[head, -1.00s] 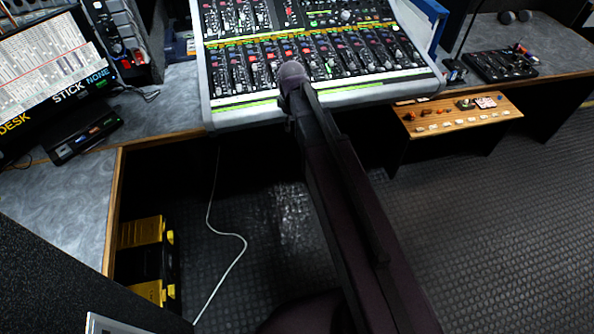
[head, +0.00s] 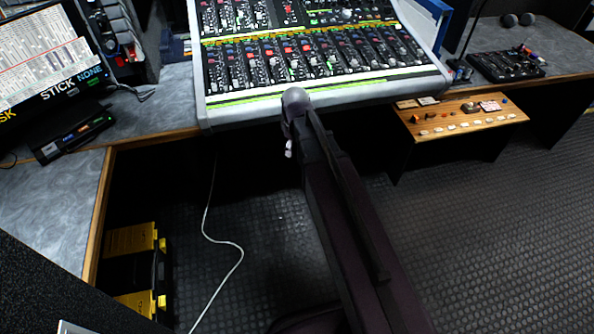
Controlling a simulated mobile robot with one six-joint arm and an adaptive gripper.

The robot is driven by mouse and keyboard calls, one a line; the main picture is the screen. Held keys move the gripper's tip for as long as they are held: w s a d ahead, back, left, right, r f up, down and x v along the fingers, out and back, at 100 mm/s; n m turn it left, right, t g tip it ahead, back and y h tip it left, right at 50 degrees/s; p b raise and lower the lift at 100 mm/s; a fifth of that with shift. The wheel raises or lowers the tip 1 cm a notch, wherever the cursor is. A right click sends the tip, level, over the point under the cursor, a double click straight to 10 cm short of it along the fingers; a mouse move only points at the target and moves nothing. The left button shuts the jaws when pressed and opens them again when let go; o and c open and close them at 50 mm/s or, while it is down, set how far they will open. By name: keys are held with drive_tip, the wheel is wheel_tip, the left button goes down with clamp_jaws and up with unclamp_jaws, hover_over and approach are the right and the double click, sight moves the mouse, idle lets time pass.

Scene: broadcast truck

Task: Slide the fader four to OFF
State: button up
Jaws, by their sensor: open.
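The mixing console (head: 330,99) stands at the top centre in the head view, a sloped panel in a light frame. Its lower bank of faders (head: 310,58) has several parallel strips with red, green and white caps. The numbers are too small to read, so I cannot tell which fader is four or where its cap sits. My arm rises from the bottom right to a rounded grey joint just below the console's front edge. A small pale part of my arm shows under this joint. My gripper's fingers cannot be made out.
A wooden button panel (head: 466,125) juts out right of the console, and a small black mixer (head: 505,66) lies behind it. A monitor (head: 45,65) and a black box (head: 74,137) stand on the left desk. A yellow-black case (head: 130,240) and white cable (head: 228,270) are on the floor.

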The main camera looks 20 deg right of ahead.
wheel_tip(320, 180, down, 6)
drive_tip(key=s+m+b, duration=0.2)
drive_tip(key=b, duration=0.3)
drive_tip(key=shift+s, duration=0.4)
drive_tip(key=shift+m, duration=0.3)
drive_tip(key=shift+c, duration=0.8)
drive_tip(key=s+m, duration=0.5)
drive_tip(key=s, duration=0.2)
drive_tip(key=shift+g, duration=0.3)
drive_tip(key=shift+f, duration=0.1)
